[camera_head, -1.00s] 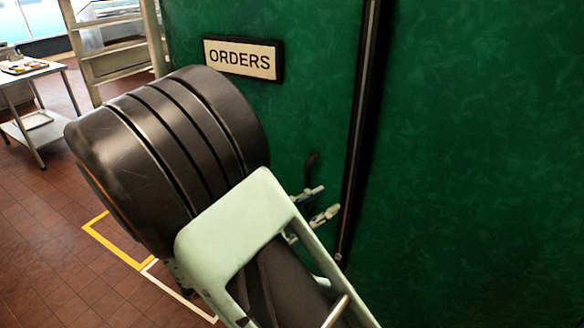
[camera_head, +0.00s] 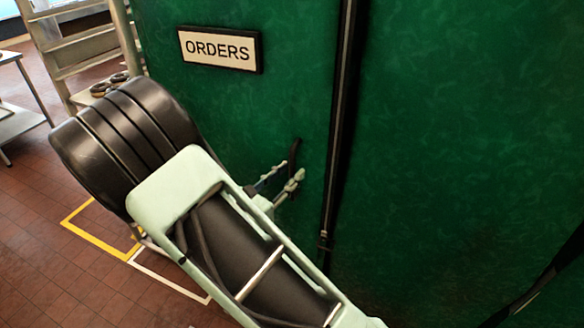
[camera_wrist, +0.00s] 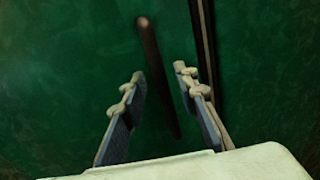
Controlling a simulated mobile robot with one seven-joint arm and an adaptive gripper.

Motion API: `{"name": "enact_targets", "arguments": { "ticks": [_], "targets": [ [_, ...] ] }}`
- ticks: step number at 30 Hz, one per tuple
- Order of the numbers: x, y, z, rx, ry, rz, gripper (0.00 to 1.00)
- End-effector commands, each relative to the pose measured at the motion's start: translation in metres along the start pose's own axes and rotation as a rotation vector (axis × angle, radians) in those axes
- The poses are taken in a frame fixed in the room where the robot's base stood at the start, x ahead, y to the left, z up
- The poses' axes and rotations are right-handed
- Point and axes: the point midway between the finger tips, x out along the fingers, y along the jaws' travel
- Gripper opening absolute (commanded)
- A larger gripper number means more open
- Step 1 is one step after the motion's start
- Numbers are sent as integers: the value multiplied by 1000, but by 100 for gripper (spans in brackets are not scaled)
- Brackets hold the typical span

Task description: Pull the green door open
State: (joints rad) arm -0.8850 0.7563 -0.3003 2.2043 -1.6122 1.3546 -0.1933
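The green door (camera_head: 280,95) carries a white "ORDERS" sign in a dark frame (camera_head: 219,49) and has a dark edge strip along its right side. A dark upright bar handle (camera_head: 295,152) is on the door near that edge. It also shows in the wrist view (camera_wrist: 153,60). My gripper (camera_head: 278,182) is at the handle's lower part. In the wrist view my gripper (camera_wrist: 160,85) is open, with its two fingers apart and the handle running between them, a gap showing on each side. I cannot tell how deep the handle sits between the fingers. The door looks shut.
Another green panel (camera_head: 450,130) fills the right side. Yellow and white lines mark the tiled floor (camera_head: 50,270) left of my arm. A dark strip (camera_head: 545,280) crosses the lower right corner.

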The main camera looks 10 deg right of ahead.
Motion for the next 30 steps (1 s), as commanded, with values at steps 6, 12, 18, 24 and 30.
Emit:
{"name": "enact_targets", "arguments": {
  "ticks": [6, 12, 18, 24, 30],
  "targets": [
    [17, 0, 0, 1, 0, -1, 28],
    [19, 0, 0, 1, 0, 0, 28],
    [19, 0, 0, 1, 0, 0, 14],
    [18, 0, 0, 1, 0, 0, 0],
    [18, 0, 0, 1, 0, 0, 0]
  ]
}}
